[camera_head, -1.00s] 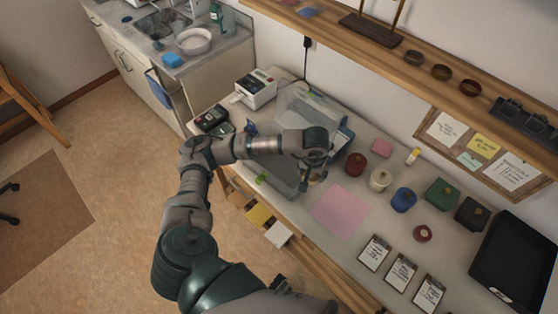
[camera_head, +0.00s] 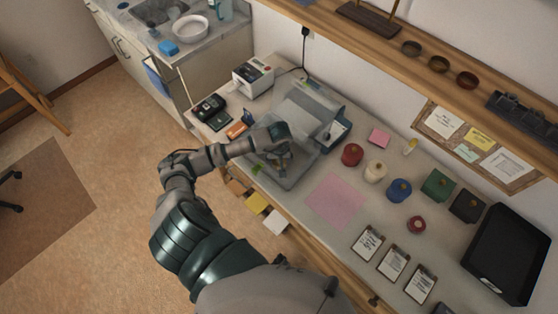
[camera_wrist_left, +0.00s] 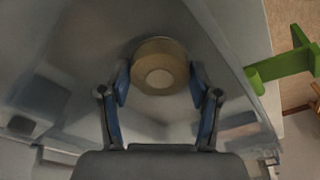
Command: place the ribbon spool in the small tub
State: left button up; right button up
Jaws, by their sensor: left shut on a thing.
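The ribbon spool (camera_wrist_left: 160,50), a tan ring with a pale centre, sits between the fingertips of my left gripper (camera_wrist_left: 160,84) in the wrist view. The gripper is shut on it. In the head view my left gripper (camera_head: 284,164) points down over the clear grey tub (camera_head: 290,186) on the bench. The tub's grey inner wall (camera_wrist_left: 225,60) surrounds the spool in the wrist view. I cannot tell whether the spool touches the tub floor. My right gripper is out of view.
A raised clear panel (camera_head: 305,100) stands behind the tub. An orange object (camera_head: 237,130) and a dark device (camera_head: 208,107) lie left of the tub.

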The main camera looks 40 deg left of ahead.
pick_arm(q)
jog(key=shift+f, duration=0.7)
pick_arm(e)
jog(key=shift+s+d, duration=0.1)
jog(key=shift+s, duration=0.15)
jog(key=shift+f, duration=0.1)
pick_arm(q)
jog(key=o, duration=1)
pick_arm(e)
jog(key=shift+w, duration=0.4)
pick_arm(q)
jog(key=shift+r, duration=0.3)
jog(key=r, duration=0.3)
jog(key=s+r, duration=0.1)
jog(key=r, duration=0.3)
jog(key=d+r, duration=0.1)
jog(key=r, duration=0.3)
jog(key=shift+s+d+r, duration=0.1)
jog(key=shift+s+r, duration=0.05)
jog(key=shift+r, duration=0.05)
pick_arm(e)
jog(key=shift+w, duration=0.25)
